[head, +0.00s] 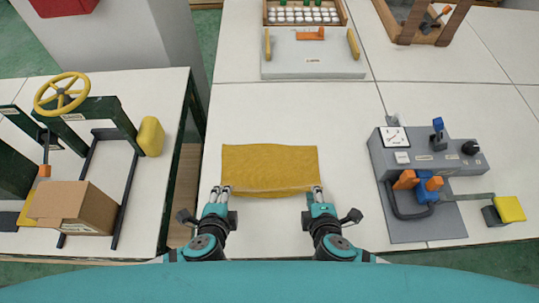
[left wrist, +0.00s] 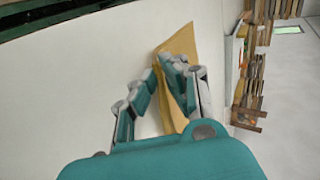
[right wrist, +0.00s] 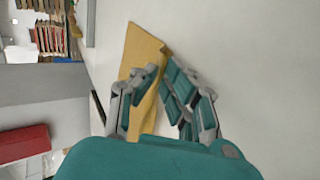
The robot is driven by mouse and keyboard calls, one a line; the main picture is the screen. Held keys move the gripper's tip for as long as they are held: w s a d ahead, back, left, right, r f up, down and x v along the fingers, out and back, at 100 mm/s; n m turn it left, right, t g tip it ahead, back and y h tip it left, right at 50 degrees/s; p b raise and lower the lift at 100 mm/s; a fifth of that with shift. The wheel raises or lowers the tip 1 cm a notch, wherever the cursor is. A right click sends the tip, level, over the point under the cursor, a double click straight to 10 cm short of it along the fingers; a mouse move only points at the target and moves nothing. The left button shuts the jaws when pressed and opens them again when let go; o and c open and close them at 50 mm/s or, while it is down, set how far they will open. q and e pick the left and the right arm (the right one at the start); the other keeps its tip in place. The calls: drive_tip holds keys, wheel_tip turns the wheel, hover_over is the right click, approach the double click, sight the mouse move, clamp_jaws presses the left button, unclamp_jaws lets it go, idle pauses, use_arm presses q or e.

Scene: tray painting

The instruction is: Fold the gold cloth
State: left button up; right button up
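The gold cloth (head: 270,168) lies spread as a rectangle on the white table in the head view. Its near edge looks slightly raised, with a lighter crease along it. My left gripper (head: 219,194) is at the near left corner, and my right gripper (head: 316,194) is at the near right corner. In the left wrist view, the cloth (left wrist: 186,42) runs between the nearly closed fingers (left wrist: 163,68). In the right wrist view, the cloth (right wrist: 138,50) also passes between the closed fingers (right wrist: 160,70). The fingers partly hide both pinched corners.
A grey device panel (head: 425,222) with switches stands to the right. A grey board (head: 312,68) with yellow handles lies beyond the cloth. A cardboard box (head: 75,208) and a yellow handwheel (head: 62,95) are on the left table. The table around the cloth is clear.

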use_arm(q)
drive_tip(key=o, duration=0.7)
drive_tip(key=shift+c, duration=0.2)
use_arm(e)
drive_tip(key=o, duration=0.7)
drive_tip(key=shift+c, duration=0.2)
use_arm(q)
drive_tip(key=s+r, duration=0.6)
drive_tip(key=r, duration=0.3)
use_arm(e)
drive_tip(key=s+r, duration=0.6)
drive_tip(key=r, duration=0.3)
use_arm(q)
drive_tip(key=shift+s, duration=0.1)
use_arm(e)
drive_tip(key=shift+s, duration=0.1)
